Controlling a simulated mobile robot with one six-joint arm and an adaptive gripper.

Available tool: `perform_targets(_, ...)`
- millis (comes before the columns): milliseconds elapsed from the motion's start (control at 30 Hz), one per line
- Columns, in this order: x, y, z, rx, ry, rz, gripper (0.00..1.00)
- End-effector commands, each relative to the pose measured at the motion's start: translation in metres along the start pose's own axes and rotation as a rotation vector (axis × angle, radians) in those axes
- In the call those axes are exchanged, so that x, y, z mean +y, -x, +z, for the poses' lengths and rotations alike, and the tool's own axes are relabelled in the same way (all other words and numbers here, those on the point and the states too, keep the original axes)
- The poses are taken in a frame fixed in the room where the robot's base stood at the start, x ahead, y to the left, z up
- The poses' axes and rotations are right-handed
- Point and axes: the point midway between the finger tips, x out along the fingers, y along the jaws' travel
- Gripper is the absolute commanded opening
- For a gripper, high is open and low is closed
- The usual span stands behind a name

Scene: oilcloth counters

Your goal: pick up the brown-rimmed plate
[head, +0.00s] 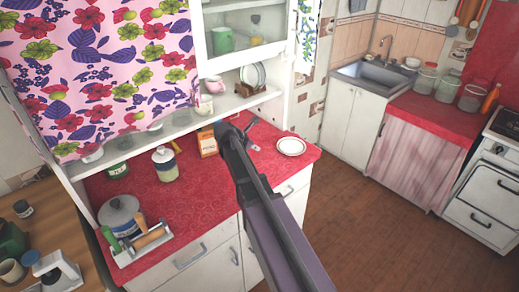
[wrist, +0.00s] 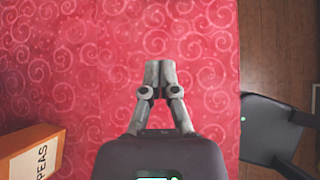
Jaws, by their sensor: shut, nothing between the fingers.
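The brown-rimmed plate (head: 291,146) lies flat on the red patterned counter, near its right end, in the head view. It is white with a thin brown rim and looks empty. My gripper (wrist: 160,72) is shut and empty above the red cloth in the wrist view, its fingertips together. In the head view my arm hides most of the gripper; its tip (head: 256,148) shows just left of the plate, apart from it. The plate is not in the wrist view.
An orange box (head: 207,143) marked PEAS stands left of my gripper and also shows in the wrist view (wrist: 31,152). A jar (head: 165,164), a pot (head: 121,216) and a tray (head: 140,243) stand farther left. A shelf (head: 225,104) overhangs the counter's back.

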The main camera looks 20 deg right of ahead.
Motion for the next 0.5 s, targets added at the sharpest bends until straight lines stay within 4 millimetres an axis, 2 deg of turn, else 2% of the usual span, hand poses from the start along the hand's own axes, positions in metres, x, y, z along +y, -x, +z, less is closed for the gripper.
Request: perform_targets(500,0.001,-0.051,-0.003,0.001,-0.001,0.0,0.0)
